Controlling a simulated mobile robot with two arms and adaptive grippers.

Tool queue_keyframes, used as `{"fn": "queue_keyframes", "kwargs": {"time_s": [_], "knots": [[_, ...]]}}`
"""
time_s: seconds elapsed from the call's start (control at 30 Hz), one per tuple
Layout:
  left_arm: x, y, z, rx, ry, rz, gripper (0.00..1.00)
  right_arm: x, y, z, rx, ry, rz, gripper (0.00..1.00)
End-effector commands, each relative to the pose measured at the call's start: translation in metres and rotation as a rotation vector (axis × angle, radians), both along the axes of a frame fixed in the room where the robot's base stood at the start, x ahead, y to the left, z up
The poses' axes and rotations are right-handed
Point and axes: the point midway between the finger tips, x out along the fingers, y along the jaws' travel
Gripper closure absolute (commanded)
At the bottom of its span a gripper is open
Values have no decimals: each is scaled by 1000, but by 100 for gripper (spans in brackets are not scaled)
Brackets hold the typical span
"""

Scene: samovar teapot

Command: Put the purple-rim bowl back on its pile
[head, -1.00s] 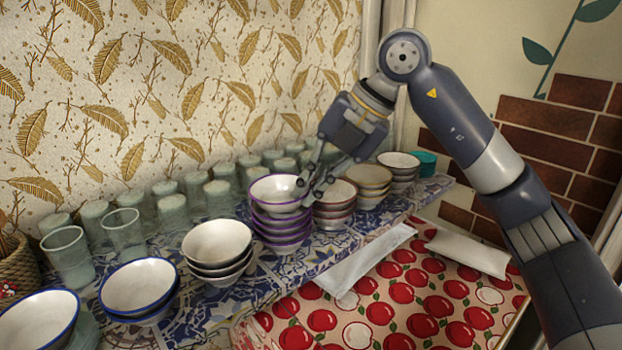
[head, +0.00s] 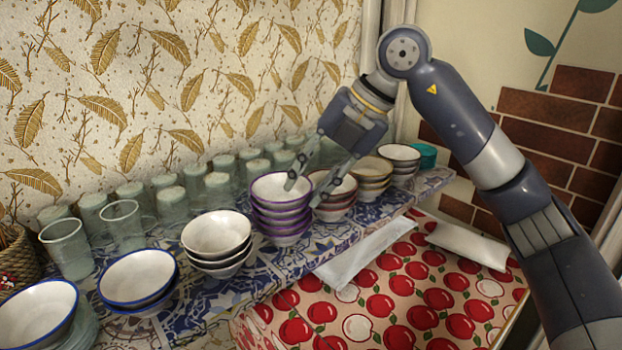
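The purple-rim bowl (head: 275,188) sits at the top of the purple pile (head: 281,227), nested and about level. My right gripper (head: 303,193) is at the right side of this bowl with its fingers spread apart. One finger is over the bowl's inside and the other is outside its right rim. I cannot tell whether either finger touches the bowl. My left gripper is not in view.
Red-rim bowls (head: 335,208) stand close right of the purple pile, with yellow-rim bowls (head: 371,172) beyond. Black-rim bowls (head: 216,235) and blue-rim bowls (head: 137,279) stand left. Glasses (head: 122,225) line the wall. A red apple-patterned cloth (head: 400,285) lies lower in front.

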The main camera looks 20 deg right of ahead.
Motion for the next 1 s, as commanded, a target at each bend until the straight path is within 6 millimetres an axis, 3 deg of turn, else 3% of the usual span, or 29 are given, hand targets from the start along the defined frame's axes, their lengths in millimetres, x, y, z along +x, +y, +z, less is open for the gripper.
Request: {"fn": "queue_keyframes", "kwargs": {"time_s": [0.27, 0.7, 1.0], "knots": [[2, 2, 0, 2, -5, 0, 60, -5, -9, 19, 1, -4, -2, 70], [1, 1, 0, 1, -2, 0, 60, -28, -48, 91, 0, -2, -1, 70], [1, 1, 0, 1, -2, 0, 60, -33, -54, 103, 0, 1, 1, 70]]}}
